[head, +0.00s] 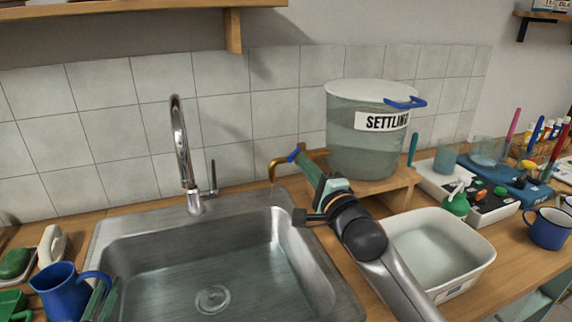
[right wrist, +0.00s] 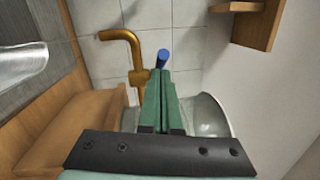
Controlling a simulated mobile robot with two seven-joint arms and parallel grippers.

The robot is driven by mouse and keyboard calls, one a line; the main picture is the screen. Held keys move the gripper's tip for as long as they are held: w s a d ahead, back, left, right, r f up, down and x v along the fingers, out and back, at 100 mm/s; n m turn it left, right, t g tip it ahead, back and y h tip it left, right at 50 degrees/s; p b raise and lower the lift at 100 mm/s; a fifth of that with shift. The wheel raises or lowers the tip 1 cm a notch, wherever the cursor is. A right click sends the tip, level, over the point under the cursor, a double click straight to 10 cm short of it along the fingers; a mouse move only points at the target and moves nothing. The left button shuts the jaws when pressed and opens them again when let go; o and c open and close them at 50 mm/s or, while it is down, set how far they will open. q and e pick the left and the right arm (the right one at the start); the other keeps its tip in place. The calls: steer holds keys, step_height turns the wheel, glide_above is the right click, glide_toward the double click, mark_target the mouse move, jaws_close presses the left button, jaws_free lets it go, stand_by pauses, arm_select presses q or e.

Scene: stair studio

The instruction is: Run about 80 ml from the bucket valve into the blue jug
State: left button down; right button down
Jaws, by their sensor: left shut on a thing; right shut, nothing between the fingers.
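The bucket (head: 347,143), labelled SETTLING, is translucent with a white lid and stands on a wooden stand. Its brass valve (head: 281,163) points its spout down by the sink's back right corner; it also shows in the right wrist view (right wrist: 125,36). The valve's blue lever (head: 292,155) sticks out just beyond my right gripper (head: 303,163). That gripper is shut and empty, its green fingertips close to the lever (right wrist: 162,57); contact is unclear. The blue jug (head: 62,293) is upright at the lower left. My left gripper (head: 100,293) is shut on its handle.
The steel sink (head: 140,279) with a chrome tap (head: 182,150) lies between jug and valve. A white basin (head: 475,264) stands right of my right arm. A tray (head: 492,208) and a blue mug (head: 548,229) are at the right.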

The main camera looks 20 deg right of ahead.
arm_select(q)
steer(key=shift+r, duration=0.15)
arm_select(e)
steer(key=shift+a, duration=0.1)
